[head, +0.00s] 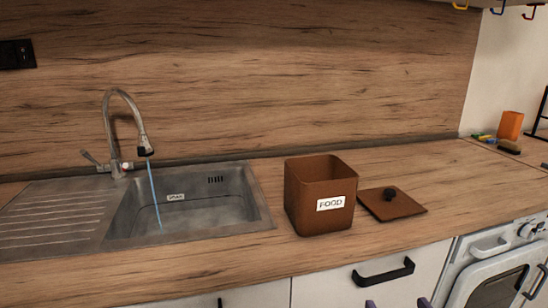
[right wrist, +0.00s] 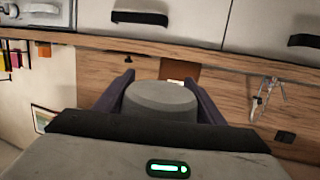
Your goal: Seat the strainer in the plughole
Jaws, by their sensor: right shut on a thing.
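The sink (head: 236,215) is at the left in the head view, with a thin blue stream of water (head: 155,200) falling from the tap (head: 125,105). I cannot make out the plughole in the basin. Only the dark purple fingertips of my right gripper (head: 397,304) show, at the bottom edge of the head view, to the right of the sink. In the right wrist view the right gripper (right wrist: 164,95) is shut on a grey round piece, which looks like the strainer (right wrist: 160,98). Its underside is hidden. My left gripper is out of view.
A brown FOOD bin (head: 300,205) stands open right of the sink, its lid (head: 405,208) beside it on the worktop (head: 450,180). The ribbed drainer (head: 50,215) is left of the basin. Drawer handles (head: 383,270) project below the worktop.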

